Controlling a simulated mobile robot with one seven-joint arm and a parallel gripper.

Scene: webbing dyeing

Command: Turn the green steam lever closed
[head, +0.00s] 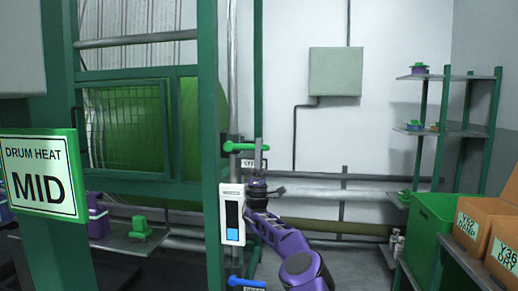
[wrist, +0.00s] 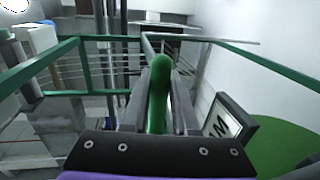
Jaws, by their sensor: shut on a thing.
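The green steam lever (head: 238,146) sticks out roughly level from the pipe beside the green frame post in the head view. A small plate (head: 248,163) starting "ST" is just below it, partly hidden by my gripper. My gripper (head: 258,152) reaches up from below at the lever's right end. In the wrist view the green lever (wrist: 160,85) stands between the two grey fingers of my gripper (wrist: 157,108), which are shut on it. The lever's pivot is hard to make out in the wrist view.
A blue lever (head: 246,283) is lower on the same pipe. A white gauge (head: 232,214) with a blue level stands close left of my arm. The green frame post (head: 208,130) is at left. A shelf rack (head: 435,132) and orange boxes (head: 480,218) are at right.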

